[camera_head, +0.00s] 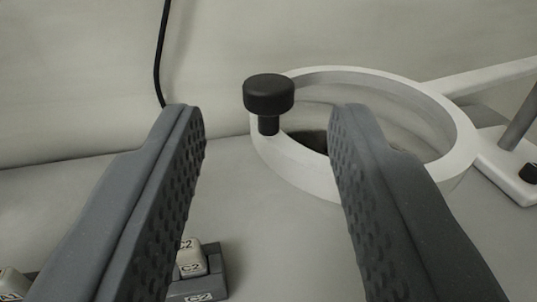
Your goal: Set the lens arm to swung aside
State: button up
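The lens arm shows as a white ring (462,150) with a white bar (487,77) running off to the right edge. A black knob (269,94) stands upright on the ring's left rim. My gripper (266,125) is open, with its two grey textured fingers apart. The knob shows between the fingertips, beyond them, and I see no contact. The right finger covers part of the ring's near rim. The ring's opening shows a curved pale inside and a dark patch.
A black cable (160,50) hangs at the back wall. A grey post (519,122) stands on a white base (502,165) at right. The surface between the fingers is mostly clear.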

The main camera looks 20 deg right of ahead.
jog(key=v, duration=0.8)
jog(key=shift+s, duration=0.2)
notch_tip(320, 180, up, 30)
jog(key=n+y+b, duration=0.1)
jog(key=n+y, duration=0.1)
jog(key=y, duration=0.5)
jog(key=s+d+r+n+y, duration=0.1)
jog(key=s+d+r, duration=0.3)
jog(key=s+r, duration=0.4)
jog(key=s+d+r+n+y, duration=0.1)
jog(key=s+d+r, duration=0.45)
jog(key=r, duration=0.55)
jog(key=s+d+r+h, duration=0.1)
jog(key=s+d+r, duration=0.1)
jog(key=s, duration=0.3)
jog(key=s+d+r+g+h, duration=0.1)
jog(key=s+d+r, duration=0.1)
jog(key=s, duration=0.4)
jog(key=s+d+r+b, duration=0.1)
jog(key=s+d+r, duration=0.1)
jog(key=s+d, duration=0.2)
jog(key=shift+s+g+h, duration=0.3)
jog(key=shift+s+h, duration=0.1)
jog(key=shift+s, duration=0.6)
